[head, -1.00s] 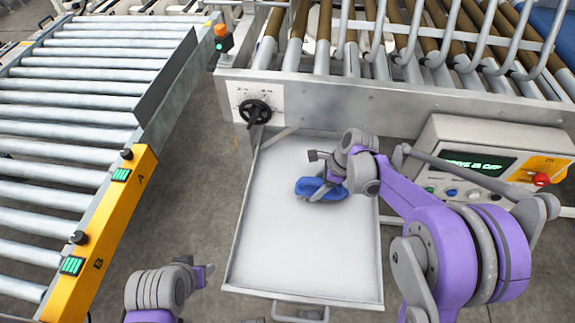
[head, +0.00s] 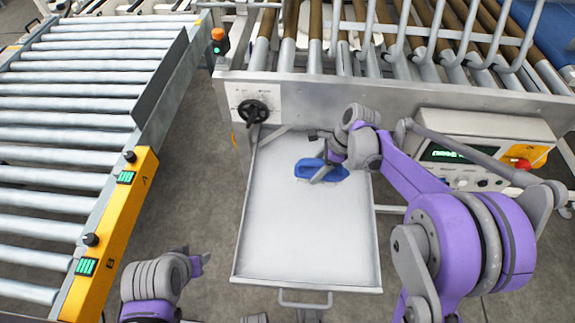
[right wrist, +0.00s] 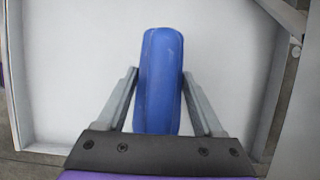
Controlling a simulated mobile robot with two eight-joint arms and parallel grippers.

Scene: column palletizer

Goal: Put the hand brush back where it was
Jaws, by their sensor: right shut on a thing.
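The hand brush (head: 318,171) is blue and lies over the far part of the pale tray (head: 300,228) in the head view. My right gripper (head: 322,166) is shut on it. In the right wrist view the brush (right wrist: 160,80) stands lengthwise between the two grey fingers of the gripper (right wrist: 160,88), with pale tray surface behind it. I cannot tell whether the brush touches the tray. My left gripper (head: 200,264) is low in the head view, left of the tray and away from the brush; its jaws are too unclear to read.
A roller conveyor with a yellow end panel (head: 110,235) runs along the left. A control box (head: 478,150) is at the right. The near part of the tray is clear.

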